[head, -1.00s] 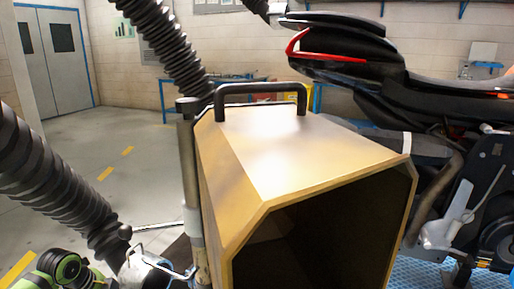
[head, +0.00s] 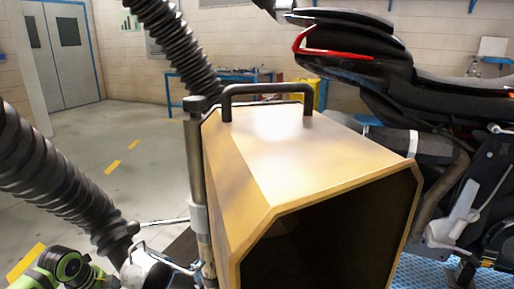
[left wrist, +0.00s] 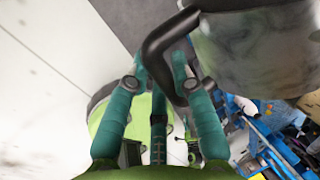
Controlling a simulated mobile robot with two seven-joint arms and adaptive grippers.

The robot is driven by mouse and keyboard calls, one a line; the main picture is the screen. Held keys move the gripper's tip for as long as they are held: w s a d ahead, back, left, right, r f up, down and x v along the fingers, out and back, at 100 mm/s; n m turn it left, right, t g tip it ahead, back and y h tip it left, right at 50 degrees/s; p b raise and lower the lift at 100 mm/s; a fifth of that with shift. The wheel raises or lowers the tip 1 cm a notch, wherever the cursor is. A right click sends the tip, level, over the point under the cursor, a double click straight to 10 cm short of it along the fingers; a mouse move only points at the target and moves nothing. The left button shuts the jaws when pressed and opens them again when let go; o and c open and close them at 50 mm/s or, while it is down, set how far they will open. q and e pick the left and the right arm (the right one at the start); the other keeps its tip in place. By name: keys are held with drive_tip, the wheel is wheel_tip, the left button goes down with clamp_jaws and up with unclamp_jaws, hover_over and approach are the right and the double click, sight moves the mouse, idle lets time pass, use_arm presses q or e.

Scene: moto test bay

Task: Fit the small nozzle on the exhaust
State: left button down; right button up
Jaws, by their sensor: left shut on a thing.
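The small nozzle (head: 150,275) is a grey metal piece with a thin handle at the lower left of the head view, at the end of a black ribbed hose (head: 55,185). In the left wrist view the grey nozzle (left wrist: 265,50) fills the upper right. My left gripper (left wrist: 165,75) has its teal fingers shut on the nozzle's dark curved handle (left wrist: 160,35). The motorcycle's exhaust (head: 432,147) is a dark cylinder with a light band, under the tail at the right of the head view. The hood hides part of it. My right gripper is not in view.
A large yellow hood (head: 290,160) with a black top handle stands on a metal post (head: 196,180) in the middle, between the nozzle and the motorcycle (head: 400,75). A second ribbed hose rises behind it. Open grey floor (head: 110,140) lies at the left.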

use_arm(q)
drive_tip(key=s+a+r+p, duration=0.2)
drive_tip(key=s+a+p, duration=0.1)
drive_tip(key=s+p, duration=0.2)
drive_tip(key=shift+s+r, duration=0.4)
drive_tip(key=shift+s, duration=0.9)
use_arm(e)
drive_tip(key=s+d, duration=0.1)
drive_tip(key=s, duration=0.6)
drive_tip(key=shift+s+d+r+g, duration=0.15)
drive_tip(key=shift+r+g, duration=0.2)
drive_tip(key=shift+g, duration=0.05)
use_arm(q)
drive_tip(key=shift+s+a, duration=0.1)
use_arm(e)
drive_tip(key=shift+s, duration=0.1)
